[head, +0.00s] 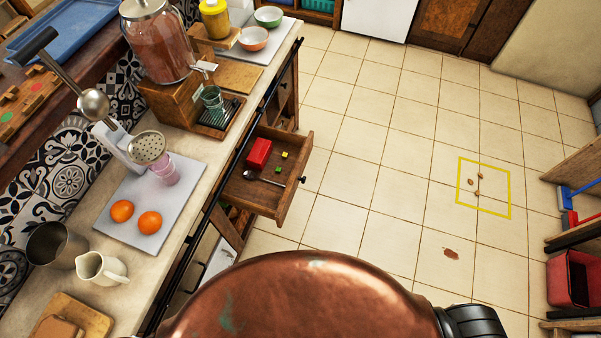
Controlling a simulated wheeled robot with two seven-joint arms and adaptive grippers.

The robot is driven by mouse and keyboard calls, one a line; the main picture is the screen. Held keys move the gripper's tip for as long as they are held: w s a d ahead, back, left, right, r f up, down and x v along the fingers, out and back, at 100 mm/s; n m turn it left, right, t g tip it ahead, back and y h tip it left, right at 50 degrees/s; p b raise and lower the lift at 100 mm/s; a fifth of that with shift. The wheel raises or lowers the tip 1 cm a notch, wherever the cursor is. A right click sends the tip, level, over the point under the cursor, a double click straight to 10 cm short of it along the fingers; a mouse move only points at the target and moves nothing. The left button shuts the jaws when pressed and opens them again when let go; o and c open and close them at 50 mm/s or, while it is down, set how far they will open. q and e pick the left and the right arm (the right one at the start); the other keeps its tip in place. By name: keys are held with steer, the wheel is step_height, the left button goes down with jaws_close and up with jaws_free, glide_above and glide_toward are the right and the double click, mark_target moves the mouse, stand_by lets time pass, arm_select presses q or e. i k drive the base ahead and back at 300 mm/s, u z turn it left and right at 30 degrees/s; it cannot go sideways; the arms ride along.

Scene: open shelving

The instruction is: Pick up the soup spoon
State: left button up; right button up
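A metal spoon (263,178) lies in the open wooden drawer (278,208) below the counter, in the head view. Its bowl end points left and its handle runs right toward the drawer front. A red box (258,154) and small yellow and green cubes (280,162) lie in the same drawer, beside the spoon. Neither of my grippers shows in the head view, so I cannot see their state. A large copper-coloured rounded body and a dark part fill the bottom of the view.
The counter (190,125) holds a drink dispenser (163,45), a juicer (120,135), oranges (149,222) and jugs (100,268). The tiled floor right of the drawer is mostly open, with brown bits inside a yellow square (484,187). Shelving with a red bin (572,280) stands at right.

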mark_target(250, 175)
steer(key=k, duration=1.2)
steer(key=z, duration=0.1)
steer(key=i, duration=0.5)
steer(key=z, duration=0.55)
